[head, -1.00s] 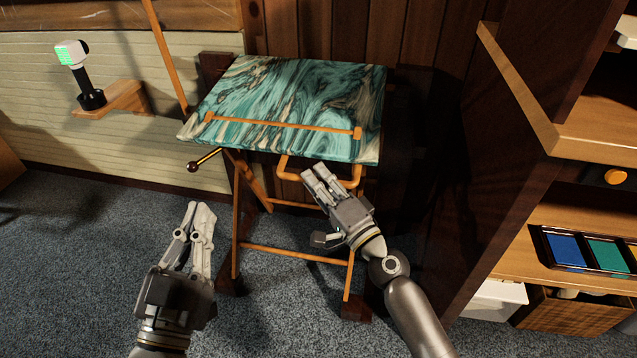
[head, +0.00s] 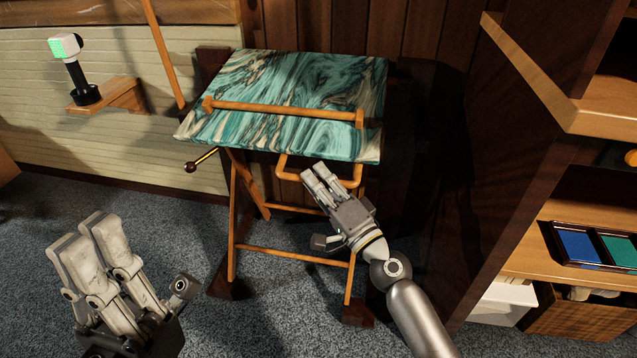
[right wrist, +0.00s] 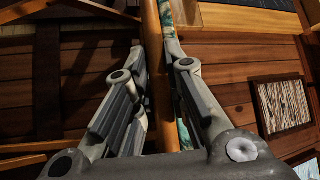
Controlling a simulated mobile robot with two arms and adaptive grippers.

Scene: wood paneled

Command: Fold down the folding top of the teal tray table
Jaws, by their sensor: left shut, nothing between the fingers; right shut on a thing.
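The teal tray table has a marbled teal and cream top (head: 290,85) that slopes toward me on crossed orange wooden legs (head: 235,225). A wooden bar (head: 290,110) runs across the top near its front edge. An orange loop handle (head: 285,172) hangs below that edge. My right gripper (head: 317,174) is shut on this handle; the right wrist view shows an orange bar (right wrist: 167,75) between the fingers. My left gripper (head: 78,232) is shut and empty at the lower left, well apart from the table.
A thin rod with a dark knob (head: 191,167) sticks out left of the table. A small wall shelf (head: 105,95) holds a black and white device (head: 72,70). A tall dark cabinet (head: 510,130) stands close on the right. Carpet at the left front is clear.

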